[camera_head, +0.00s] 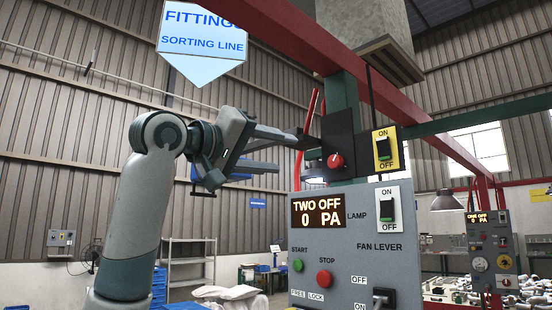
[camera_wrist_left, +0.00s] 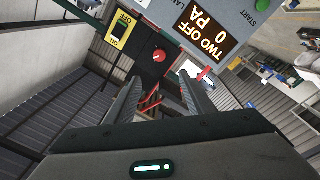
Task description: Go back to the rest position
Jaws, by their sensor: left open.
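My left gripper (camera_head: 293,152) is raised on the left arm in the head view, its fingers pointing right toward a red knob on a black plate (camera_head: 341,146). In the left wrist view the two fingers (camera_wrist_left: 160,92) are spread apart with nothing between them. The red knob (camera_wrist_left: 159,56) lies beyond the fingertips there; I cannot tell whether a finger touches its plate. My right gripper is not in either view.
A grey control panel (camera_head: 340,225) reading "TWO OFF 0 PA" stands right of the arm, with a lamp switch, buttons and a fan lever (camera_head: 383,297). A yellow switch (camera_head: 384,149) sits above. A red beam (camera_head: 290,35) crosses overhead. A second panel (camera_head: 490,250) stands farther right.

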